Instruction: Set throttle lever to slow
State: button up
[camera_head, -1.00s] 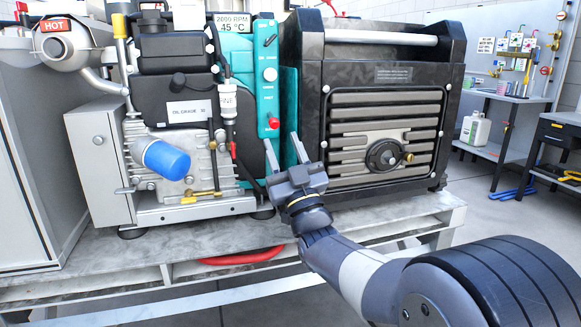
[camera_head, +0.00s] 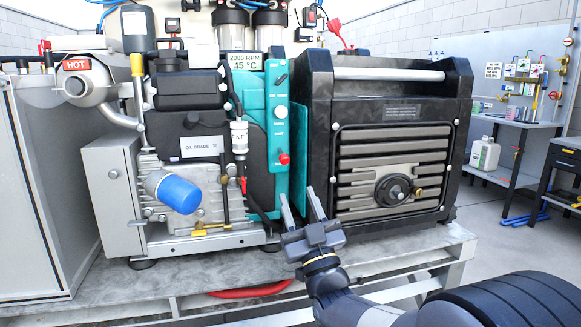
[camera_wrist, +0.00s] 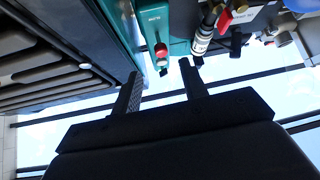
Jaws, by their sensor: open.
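The teal panel (camera_head: 262,180) between the engine and the black generator carries a red knob (camera_head: 284,159) low down, a pale button (camera_head: 281,112) above it and a small dark lever (camera_head: 281,80) at the top. I cannot read which control is the throttle lever. The red knob also shows in the wrist view (camera_wrist: 161,50), just beyond the fingertips. My gripper (camera_head: 299,191) is open and empty, its fingers pointing up, below the red knob and in front of the panel's lower edge. In the wrist view the gripper (camera_wrist: 158,70) has its two fingers apart with nothing between them.
The black generator (camera_head: 390,165) stands close on the right. The engine with its blue filter (camera_head: 179,194) and a pipe marked HOT (camera_head: 76,66) is on the left. All stand on a grey pallet (camera_head: 215,262). A workbench (camera_head: 515,124) is at the far right.

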aim_at(285, 161)
jog(key=s+a+r+m+g+h+p, duration=0.1)
jog(key=s+r+m+g+h+p, duration=0.4)
jog(key=p, duration=2.8)
jog(key=w+p, duration=0.1)
jog(key=w, duration=0.3)
jog(key=w+a+r+n+h+p, duration=0.1)
jog(key=w, duration=0.3)
jog(key=w+a+r+g+h+p, duration=0.1)
jog(key=w, duration=0.3)
jog(key=shift+a+n+p, duration=0.1)
jog(key=shift+n+p, duration=0.2)
jog(key=shift+n, duration=0.1)
jog(key=shift+f, duration=0.1)
grip_shut()
